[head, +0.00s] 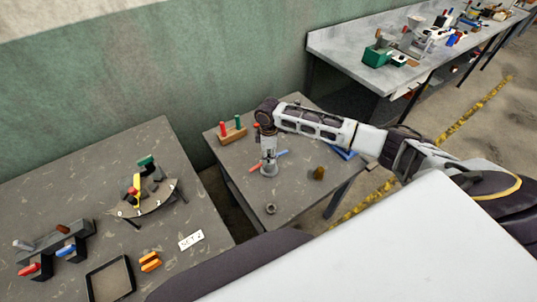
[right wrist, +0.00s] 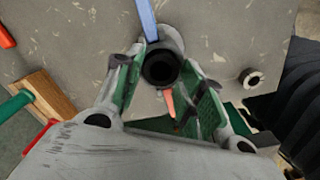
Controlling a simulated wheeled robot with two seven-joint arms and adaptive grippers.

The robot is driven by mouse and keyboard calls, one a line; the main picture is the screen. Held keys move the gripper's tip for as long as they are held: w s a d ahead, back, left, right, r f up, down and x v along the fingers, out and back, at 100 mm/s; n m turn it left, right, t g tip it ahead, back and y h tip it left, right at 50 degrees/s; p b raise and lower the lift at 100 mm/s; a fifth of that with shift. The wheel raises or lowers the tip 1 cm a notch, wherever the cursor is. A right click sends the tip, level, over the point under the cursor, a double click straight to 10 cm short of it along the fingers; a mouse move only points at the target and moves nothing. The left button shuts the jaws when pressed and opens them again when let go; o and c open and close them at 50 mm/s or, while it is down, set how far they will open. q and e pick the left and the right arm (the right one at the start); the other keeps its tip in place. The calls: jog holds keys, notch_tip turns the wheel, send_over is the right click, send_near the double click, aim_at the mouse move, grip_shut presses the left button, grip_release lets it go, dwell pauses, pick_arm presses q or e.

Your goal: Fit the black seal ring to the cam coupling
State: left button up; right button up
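The cam coupling (head: 268,171) stands upright on the small grey table. It is a grey cup with one blue lever and one orange-red lever spread to opposite sides; it also shows in the right wrist view, where its blue lever (right wrist: 148,20) points up. My right gripper (head: 269,150) reaches straight down over the coupling. In the right wrist view the black seal ring (right wrist: 161,66) sits between the green-padded fingertips, which look in contact with both its sides. The ring lines up over the coupling's mouth; how deep it sits I cannot tell. My left gripper is out of view.
A wooden stand (head: 232,136) with red and green pegs is behind left of the coupling. A small grey ring-shaped part (head: 271,208) lies near the front, a brass piece (head: 318,173) to the right. A left table (head: 190,215) holds tools and a black tray (head: 131,274).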

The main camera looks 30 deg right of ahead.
jog(key=shift+o, duration=1.4)
jog(key=shift+r, duration=0.1)
notch_tip(320, 180, up, 12)
jog(key=shift+s, duration=0.15)
dwell(0.7)
